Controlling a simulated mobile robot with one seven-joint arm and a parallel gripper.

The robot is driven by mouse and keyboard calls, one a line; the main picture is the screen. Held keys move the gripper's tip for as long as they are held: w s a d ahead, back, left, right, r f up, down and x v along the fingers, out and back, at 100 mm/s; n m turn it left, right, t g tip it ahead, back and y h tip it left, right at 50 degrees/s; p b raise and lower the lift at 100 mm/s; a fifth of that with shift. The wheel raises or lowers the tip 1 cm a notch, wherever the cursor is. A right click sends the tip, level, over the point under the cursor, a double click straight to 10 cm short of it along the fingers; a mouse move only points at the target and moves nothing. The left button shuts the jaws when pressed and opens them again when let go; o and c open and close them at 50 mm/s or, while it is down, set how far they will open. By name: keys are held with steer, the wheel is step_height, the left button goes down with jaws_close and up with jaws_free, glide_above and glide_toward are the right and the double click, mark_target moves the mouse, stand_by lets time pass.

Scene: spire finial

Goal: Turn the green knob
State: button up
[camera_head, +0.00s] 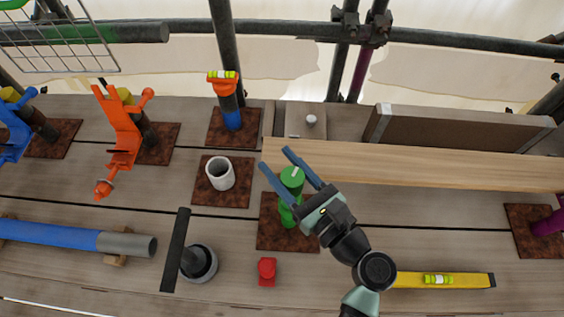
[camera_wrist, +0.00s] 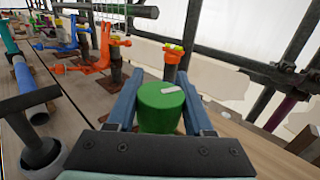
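The green knob (camera_head: 292,180) is a round cap with a pale mark on top. It stands on a green fitting (camera_head: 288,211) on a rust-brown square plate. My gripper (camera_head: 279,171) is open, with its two blue fingers on either side of the knob in the head view. In the wrist view the knob (camera_wrist: 161,106) sits between the fingers, its white mark on top, and its lower part is hidden by my gripper's body. I cannot tell whether the fingers touch it.
A grey cup (camera_head: 220,174) stands on a plate to the left. A wooden plank (camera_head: 420,162) lies just behind on the right. A red block (camera_head: 267,271), a black-handled tool (camera_head: 176,250) and a yellow level (camera_head: 443,280) lie in front. An orange clamp (camera_head: 124,135) stands farther left.

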jaws_close()
steer(key=n+g+y, duration=0.1)
steer(key=n+g+y+p, duration=0.1)
steer(key=g, duration=0.1)
steer(key=shift+s+a+r+n+y, duration=0.1)
steer(key=shift+s+a+n+y, duration=0.1)
steer(key=shift+n+y, duration=0.15)
steer(key=shift+s+a+n+g+y, duration=0.1)
steer(key=shift+s+n+g+y, duration=0.1)
steer(key=shift+n+g+y, duration=0.45)
steer(key=shift+s+a+n+g+y, duration=0.15)
steer(key=shift+n+g+y, duration=0.2)
steer(key=shift+g, duration=0.5)
steer(key=shift+d, duration=0.1)
steer(key=o, duration=0.8)
jaws_free()
